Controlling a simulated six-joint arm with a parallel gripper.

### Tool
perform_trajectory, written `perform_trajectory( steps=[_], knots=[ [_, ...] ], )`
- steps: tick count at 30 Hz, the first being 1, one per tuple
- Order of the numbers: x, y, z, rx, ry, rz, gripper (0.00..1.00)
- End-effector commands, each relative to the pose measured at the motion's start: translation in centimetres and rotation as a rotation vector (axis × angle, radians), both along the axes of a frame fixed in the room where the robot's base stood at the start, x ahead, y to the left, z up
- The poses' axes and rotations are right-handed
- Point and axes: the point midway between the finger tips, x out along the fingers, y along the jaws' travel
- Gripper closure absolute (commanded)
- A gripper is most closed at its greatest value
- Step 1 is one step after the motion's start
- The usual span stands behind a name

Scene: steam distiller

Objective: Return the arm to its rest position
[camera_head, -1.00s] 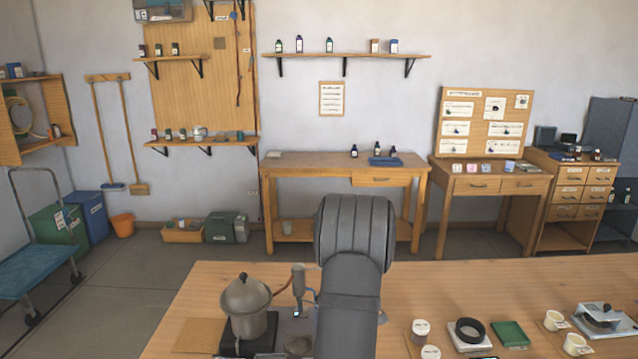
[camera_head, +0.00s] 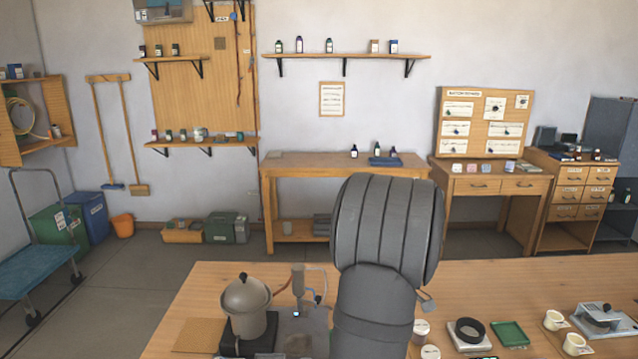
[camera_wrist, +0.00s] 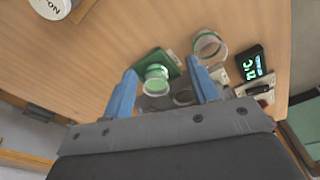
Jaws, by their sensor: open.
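My gripper is hidden there. In the wrist view, my gripper (camera_wrist: 163,80) has its two blue fingers spread wide apart, with nothing held between them. Beyond the gap, a small round container with green in it (camera_wrist: 156,80) stands near a green tray (camera_wrist: 165,63). A clear round glass piece (camera_wrist: 209,46) and a small dark display with green digits (camera_wrist: 250,63) lie to the right.
A metal pot still (camera_head: 246,305) stands on the table left of my arm. Right of it are white-lidded jars (camera_head: 421,328), a black ring (camera_head: 469,330), a green tray (camera_head: 510,334) and cups (camera_head: 553,320). Air above the table's right side is free.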

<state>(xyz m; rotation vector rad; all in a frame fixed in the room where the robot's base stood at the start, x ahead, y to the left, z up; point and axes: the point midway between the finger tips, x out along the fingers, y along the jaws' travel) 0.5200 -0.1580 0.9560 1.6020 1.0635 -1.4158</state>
Motion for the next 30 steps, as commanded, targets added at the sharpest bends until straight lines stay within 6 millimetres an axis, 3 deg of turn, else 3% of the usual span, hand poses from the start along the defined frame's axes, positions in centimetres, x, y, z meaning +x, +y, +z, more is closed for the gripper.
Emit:
perform_trajectory(
  steps=[1,16,22,30],
  knots=[
    [0.3,1.5,-0.1,0.001,0.002,0.011,0.46],
    [1.6,11.1,-0.4,0.002,0.001,0.009,0.46],
    [2.3,13.0,-1.5,0.002,0.003,0.005,0.46],
    [2.6,13.6,-1.8,0.001,0.001,0.004,0.46]
  ],
)
